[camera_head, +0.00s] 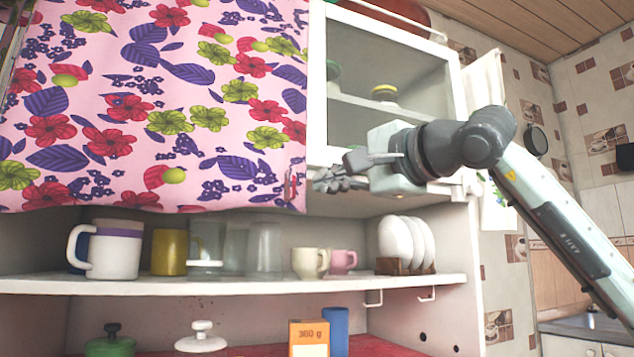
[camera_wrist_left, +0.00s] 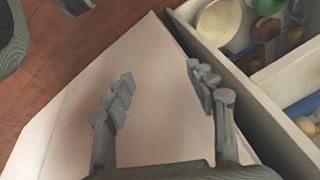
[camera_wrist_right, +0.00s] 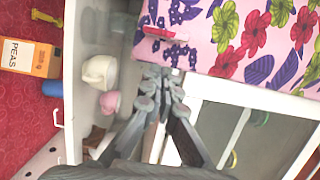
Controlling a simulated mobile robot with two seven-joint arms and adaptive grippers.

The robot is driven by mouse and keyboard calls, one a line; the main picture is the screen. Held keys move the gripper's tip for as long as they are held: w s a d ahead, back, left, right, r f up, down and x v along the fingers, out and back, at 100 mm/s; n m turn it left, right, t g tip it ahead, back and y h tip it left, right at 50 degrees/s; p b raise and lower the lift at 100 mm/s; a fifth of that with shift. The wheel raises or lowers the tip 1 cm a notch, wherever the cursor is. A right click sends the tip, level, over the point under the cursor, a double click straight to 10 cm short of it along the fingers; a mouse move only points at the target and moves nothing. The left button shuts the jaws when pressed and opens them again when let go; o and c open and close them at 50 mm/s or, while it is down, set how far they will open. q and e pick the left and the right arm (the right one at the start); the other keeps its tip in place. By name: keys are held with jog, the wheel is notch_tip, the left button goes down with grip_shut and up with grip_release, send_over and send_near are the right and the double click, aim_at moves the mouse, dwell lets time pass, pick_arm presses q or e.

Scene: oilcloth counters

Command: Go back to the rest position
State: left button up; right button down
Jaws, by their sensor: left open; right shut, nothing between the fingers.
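My right gripper (camera_head: 326,180) is raised in front of the wall cabinet, just right of the hanging flowered cloth (camera_head: 160,100). Its fingers are together with nothing between them; they also show in the right wrist view (camera_wrist_right: 162,84). The lower right edge of the cloth lies close beyond the fingertips; whether they touch it I cannot tell. My left gripper (camera_wrist_left: 160,85) shows only in the left wrist view. Its fingers are apart and empty above a pale flat surface (camera_wrist_left: 150,60), beside an open compartmented drawer (camera_wrist_left: 270,120).
The shelf (camera_head: 250,286) below my right gripper holds a white mug (camera_head: 115,255), a yellow mug (camera_head: 169,252), glasses, small cups and a plate rack (camera_head: 405,266). The glass cabinet door (camera_head: 385,60) is behind the right gripper. A peas box (camera_head: 308,340) stands below.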

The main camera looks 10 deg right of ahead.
pick_arm(q)
jog(key=v, duration=0.1)
jog(key=b+v, duration=0.1)
jog(key=v, duration=0.2)
jog(key=shift+w+a+r, duration=0.15)
jog(key=shift+w+r, duration=0.1)
pick_arm(e)
jog(key=d+v, duration=0.1)
jog(key=v, duration=0.9)
jog(key=shift+w, duration=0.15)
